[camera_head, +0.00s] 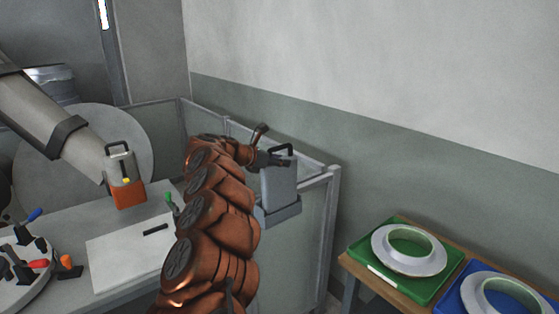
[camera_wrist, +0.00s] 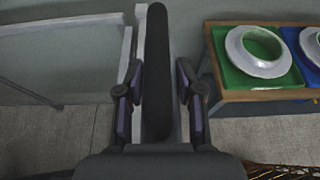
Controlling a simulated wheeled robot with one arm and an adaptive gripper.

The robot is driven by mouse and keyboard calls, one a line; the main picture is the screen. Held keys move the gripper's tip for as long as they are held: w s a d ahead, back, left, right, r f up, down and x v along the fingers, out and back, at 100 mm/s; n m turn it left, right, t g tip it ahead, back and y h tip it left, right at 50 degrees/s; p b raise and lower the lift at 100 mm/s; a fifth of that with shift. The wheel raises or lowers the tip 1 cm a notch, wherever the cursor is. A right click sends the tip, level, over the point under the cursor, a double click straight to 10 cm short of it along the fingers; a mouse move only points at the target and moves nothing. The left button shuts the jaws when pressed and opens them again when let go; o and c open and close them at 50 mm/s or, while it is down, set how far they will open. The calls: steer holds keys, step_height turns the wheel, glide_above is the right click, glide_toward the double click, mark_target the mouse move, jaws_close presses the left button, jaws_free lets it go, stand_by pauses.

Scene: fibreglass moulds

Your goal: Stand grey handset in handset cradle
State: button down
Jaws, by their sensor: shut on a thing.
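The grey handset (camera_head: 280,180) is an upright grey slab with a black loop handle on top. My gripper (camera_head: 273,159) reaches it from the left at handle height and is shut on that handle. In the wrist view the black handle (camera_wrist: 158,55) runs between the two fingers of my gripper (camera_wrist: 159,85). The handset cradle (camera_head: 284,212) appears as a blue-grey holder at the top of the frame panel, around the handset's lower end. The handset looks upright there. Its bottom is hidden, so I cannot tell whether it is fully seated.
A grey panelled enclosure with a corner post (camera_head: 331,230) stands beside the cradle. A wooden table (camera_head: 376,290) at right holds a green tray (camera_head: 440,292) and a blue tray with white rings. An orange-and-grey device (camera_head: 127,192) stands on the bench at left.

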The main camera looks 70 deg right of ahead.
mark_target(279, 169)
steer(key=shift+f+b, duration=1.45)
steer(key=shift+b, duration=0.25)
steer(key=c, duration=0.7)
jaws_free()
steer(key=shift+o, duration=0.2)
steer(key=shift+f, duration=0.1)
steer(key=shift+a, duration=0.1)
steer(key=v, duration=1.2)
